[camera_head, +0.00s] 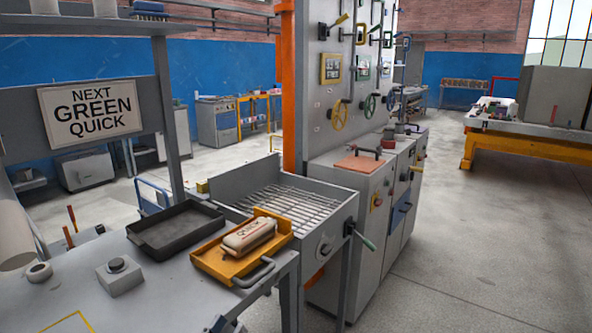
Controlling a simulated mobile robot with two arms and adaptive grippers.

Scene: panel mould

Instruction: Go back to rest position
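Only a small dark part of what looks like my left gripper (224,325) shows at the bottom edge, in front of the workbench (170,290). Its fingers are cut off, so I cannot tell whether it is open or shut. My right gripper is not in view. An orange-yellow tray (215,262) with a grey handle lies at the bench's right end. A pale mould-like block (249,237) with raised lettering rests in it, apart from the visible gripper part.
The floor at right is clear.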

